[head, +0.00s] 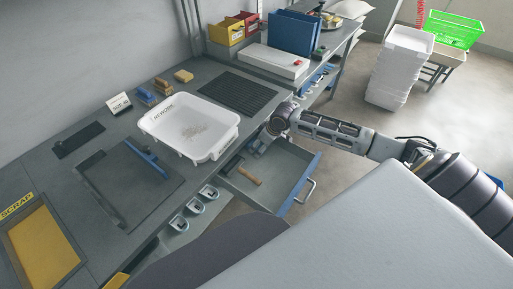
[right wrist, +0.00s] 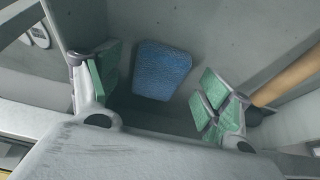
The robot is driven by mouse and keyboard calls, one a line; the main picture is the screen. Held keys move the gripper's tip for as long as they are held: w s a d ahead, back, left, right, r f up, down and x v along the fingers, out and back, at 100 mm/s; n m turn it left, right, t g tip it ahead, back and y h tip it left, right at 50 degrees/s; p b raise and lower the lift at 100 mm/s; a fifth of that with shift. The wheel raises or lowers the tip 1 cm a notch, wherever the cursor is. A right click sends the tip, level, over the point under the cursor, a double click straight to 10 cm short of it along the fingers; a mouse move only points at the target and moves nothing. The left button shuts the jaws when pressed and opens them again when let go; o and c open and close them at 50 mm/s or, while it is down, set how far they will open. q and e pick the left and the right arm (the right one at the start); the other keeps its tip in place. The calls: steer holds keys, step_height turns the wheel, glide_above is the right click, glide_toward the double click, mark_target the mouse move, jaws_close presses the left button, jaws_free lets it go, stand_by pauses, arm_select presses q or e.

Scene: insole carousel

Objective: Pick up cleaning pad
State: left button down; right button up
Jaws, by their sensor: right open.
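The cleaning pad is a blue, textured block (right wrist: 162,71) lying on the grey bottom of the drawer in the right wrist view. My right gripper (right wrist: 160,88) is open above it, with green-lined fingers to the left and right of the pad. The pad is not between closed fingers. In the head view my right gripper (head: 257,147) reaches down into the open drawer (head: 283,185) near its back edge, and I cannot make out the pad there. My left gripper is not in view.
A wooden-handled tool (head: 246,175) lies in the drawer, close to my right finger; its handle (right wrist: 288,78) shows in the right wrist view. The drawer walls are near. A white tub (head: 190,128) stands on the bench above. Several grey holders sit beside the drawer.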

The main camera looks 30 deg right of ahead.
steer(key=shift+w+f, duration=0.2)
steer(key=shift+f, duration=0.25)
steer(key=c, duration=1.1)
